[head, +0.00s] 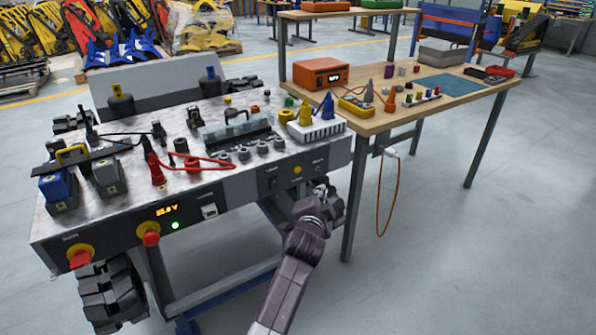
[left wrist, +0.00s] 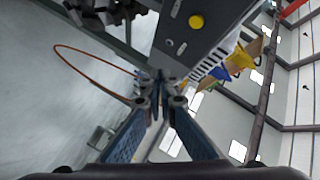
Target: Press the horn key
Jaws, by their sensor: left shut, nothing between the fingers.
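A round yellow button (head: 297,170) sits on the grey front panel (head: 250,190) of the metal cart, between small dark controls. The labels are too small to read, so I cannot tell for sure which control is the horn key. The yellow button also shows in the left wrist view (left wrist: 196,21), up and to the right of my fingertips. My left gripper (head: 322,188) is just in front of the panel's right end, to the right of and below the yellow button. Its fingers (left wrist: 161,84) are shut with nothing between them. My right gripper is not in view.
On the same panel are a red knob (head: 149,234), a lit display (head: 166,210) and a red-and-yellow switch (head: 80,258). The cart top holds cables, clamps and blue blocks. A wooden workbench (head: 440,98) with a hanging orange cable (head: 379,200) stands at the right.

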